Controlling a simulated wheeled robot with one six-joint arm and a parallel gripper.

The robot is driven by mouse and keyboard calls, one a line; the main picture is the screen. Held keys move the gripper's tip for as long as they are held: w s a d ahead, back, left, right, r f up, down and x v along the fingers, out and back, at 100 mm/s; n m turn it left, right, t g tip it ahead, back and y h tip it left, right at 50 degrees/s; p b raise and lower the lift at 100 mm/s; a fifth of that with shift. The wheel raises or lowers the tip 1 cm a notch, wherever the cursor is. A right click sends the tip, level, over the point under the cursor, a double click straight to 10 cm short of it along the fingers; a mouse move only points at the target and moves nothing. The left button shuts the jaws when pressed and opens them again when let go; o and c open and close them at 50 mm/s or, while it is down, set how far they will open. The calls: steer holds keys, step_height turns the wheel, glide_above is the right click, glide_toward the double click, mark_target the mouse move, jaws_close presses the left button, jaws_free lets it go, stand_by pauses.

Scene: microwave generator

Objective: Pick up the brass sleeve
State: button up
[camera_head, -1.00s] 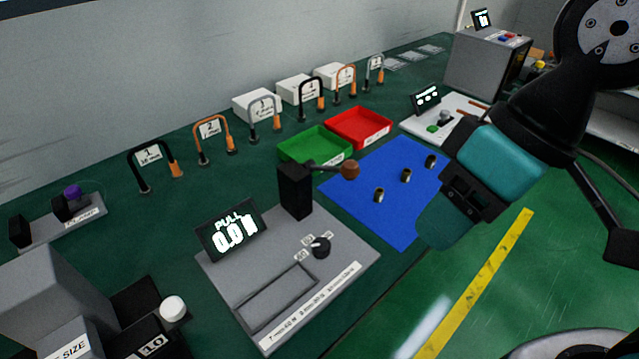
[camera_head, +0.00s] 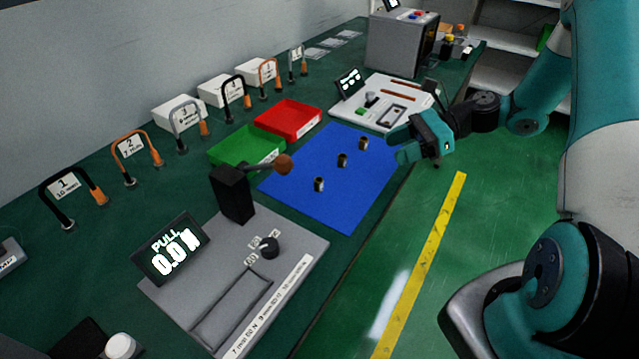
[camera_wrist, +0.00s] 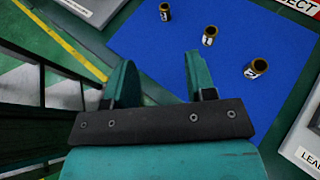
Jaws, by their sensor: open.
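Three small brass sleeves stand upright on the blue mat (camera_head: 350,205), with dark and white bands on their sides: a near one (camera_head: 319,184), a middle one (camera_head: 342,159) and a far one (camera_head: 363,143). All three show in the wrist view, at the top (camera_wrist: 165,12), upper middle (camera_wrist: 209,36) and right (camera_wrist: 256,68). Which one the task means cannot be told.
A green tray (camera_head: 225,158) and a red tray (camera_head: 312,128) lie left of the mat. A pull tester (camera_head: 310,248) with a lever (camera_head: 284,164) stands in front. A white fixture board (camera_head: 385,83) lies behind. Green floor is to the right.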

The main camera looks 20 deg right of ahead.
steer(key=p, duration=0.1)
glide_toward(322, 179)
steer(key=a, duration=0.3)
steer(key=shift+a+f, duration=0.2)
steer(key=shift+a, duration=0.15)
steer(key=shift+w+d+f+p+x, duration=0.15)
steer(key=shift+p+x, duration=0.15)
steer(key=shift+x, duration=0.65)
steer(key=shift+w+f+p+x, duration=0.15)
steer(key=shift+p+x, duration=0.15)
steer(key=shift+x, duration=0.65)
steer(key=shift+d+f+p+x, duration=0.15)
steer(key=shift+p+x, duration=0.15)
steer(key=shift+x, duration=0.65)
jaws_close()
